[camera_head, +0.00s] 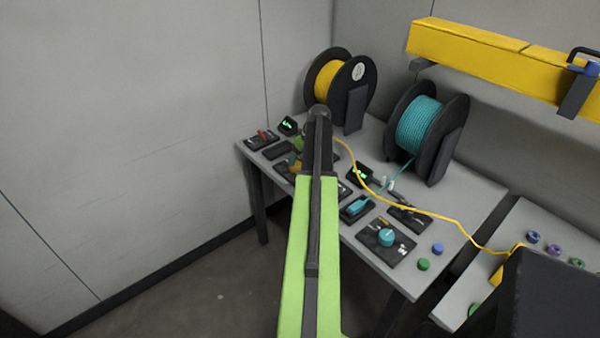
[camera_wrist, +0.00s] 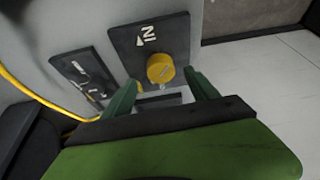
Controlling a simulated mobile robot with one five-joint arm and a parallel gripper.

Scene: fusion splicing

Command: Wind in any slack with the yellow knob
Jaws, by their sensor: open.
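The yellow knob (camera_wrist: 160,68) stands on a dark plate (camera_wrist: 128,38) marked with an arrow and letters, in the wrist view. My gripper (camera_wrist: 165,88) is open, with its green fingers on either side of the knob's near side in the picture; I cannot tell whether they touch it. In the head view my arm hides most of the knob; a bit of yellow (camera_head: 295,165) shows beside the gripper. A yellow cable (camera_head: 400,207) runs from behind my arm across the table to the right. The yellow spool (camera_head: 326,80) stands at the back.
A teal spool (camera_head: 418,125) stands to the right of the yellow one. A teal knob (camera_head: 386,237) sits on another dark plate nearer the front. A yellow beam (camera_head: 470,50) hangs over the back right. Bare floor (camera_head: 220,290) lies left of the table.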

